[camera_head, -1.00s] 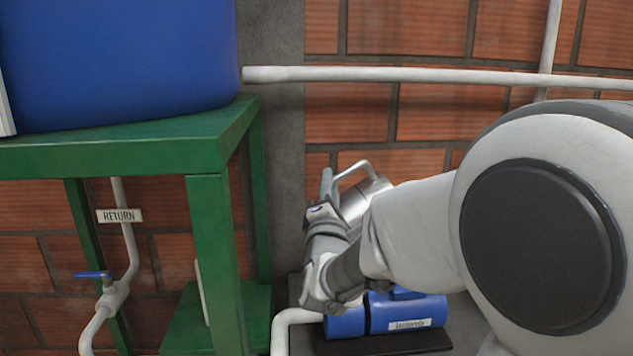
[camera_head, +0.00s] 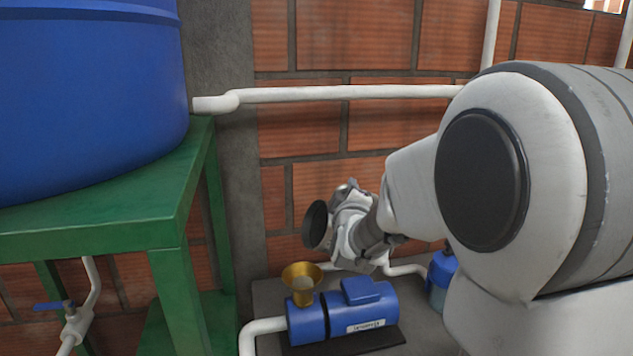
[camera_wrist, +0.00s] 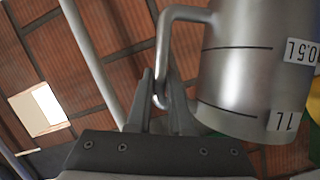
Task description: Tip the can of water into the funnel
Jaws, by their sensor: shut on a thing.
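The can is grey metal. In the head view its dark open mouth (camera_head: 315,226) is tipped over toward the left, above and slightly right of the funnel and apart from it. In the wrist view the can (camera_wrist: 245,70) shows black level lines with 0.5L and 1L labels. My gripper (camera_wrist: 162,95) is shut on the can's handle; it also shows in the head view (camera_head: 350,222). The brass-coloured funnel (camera_head: 302,276) stands upright on the blue pump (camera_head: 345,310). No water stream can be made out.
A large blue tank (camera_head: 90,90) stands on a green metal stand (camera_head: 110,228) at the left. A white pipe (camera_head: 340,94) runs along the brick wall behind. A blue container (camera_head: 441,275) stands right of the pump. White pipework (camera_head: 258,330) joins the pump's left end.

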